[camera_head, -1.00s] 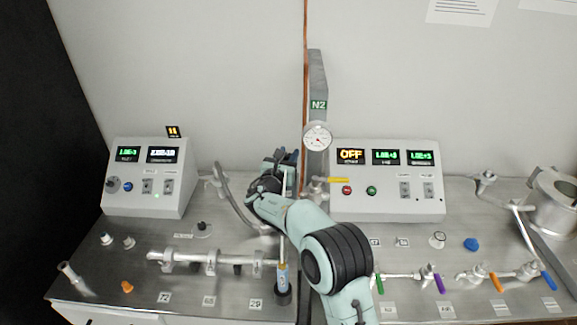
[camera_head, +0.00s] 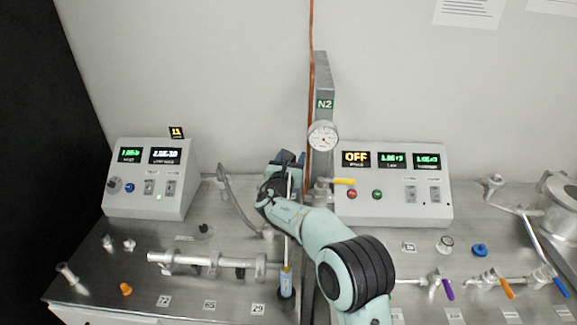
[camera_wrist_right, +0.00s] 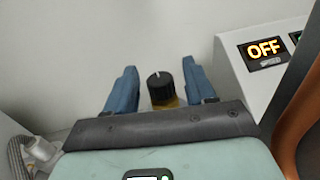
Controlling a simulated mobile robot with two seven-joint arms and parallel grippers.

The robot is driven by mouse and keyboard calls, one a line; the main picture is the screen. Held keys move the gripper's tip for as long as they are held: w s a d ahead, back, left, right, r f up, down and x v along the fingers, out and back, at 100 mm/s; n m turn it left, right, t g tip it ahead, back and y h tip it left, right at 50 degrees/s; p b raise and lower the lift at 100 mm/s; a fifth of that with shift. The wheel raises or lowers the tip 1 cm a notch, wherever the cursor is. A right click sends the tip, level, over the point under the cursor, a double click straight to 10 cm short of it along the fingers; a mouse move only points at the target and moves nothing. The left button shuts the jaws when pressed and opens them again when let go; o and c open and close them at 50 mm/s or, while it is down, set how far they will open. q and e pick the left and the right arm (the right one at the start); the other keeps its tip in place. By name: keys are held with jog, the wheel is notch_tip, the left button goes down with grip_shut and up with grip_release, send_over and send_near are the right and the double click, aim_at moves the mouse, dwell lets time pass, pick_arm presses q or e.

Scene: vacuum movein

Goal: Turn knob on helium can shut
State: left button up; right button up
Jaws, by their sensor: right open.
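A black knob (camera_wrist_right: 161,87) with a white pointer line sits on a brass-coloured base in the right wrist view. My right gripper (camera_wrist_right: 159,72) is open, with one blue finger on each side of the knob. There is a visible gap between the knob and each finger, and they do not look closed on it. In the head view my right gripper (camera_head: 286,160) is at the back of the bench, left of the N2 post. The knob and the can are hidden there behind my gripper and arm. My left gripper is not in view.
The N2 post (camera_head: 325,90) with its gauge (camera_head: 323,137) stands just right of my gripper. A control box (camera_head: 390,187) showing OFF is to the right, another (camera_head: 150,180) to the left. A blue-handled tool (camera_head: 287,281) stands upright in front.

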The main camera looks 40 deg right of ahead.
pick_arm(q)
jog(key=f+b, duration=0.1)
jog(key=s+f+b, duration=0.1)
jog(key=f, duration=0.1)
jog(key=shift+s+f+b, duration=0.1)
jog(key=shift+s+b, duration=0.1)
jog(key=shift+b, duration=0.2)
pick_arm(e)
jog(key=v, duration=1.3)
jog(key=shift+s, duration=0.1)
jog(key=shift+c, duration=0.2)
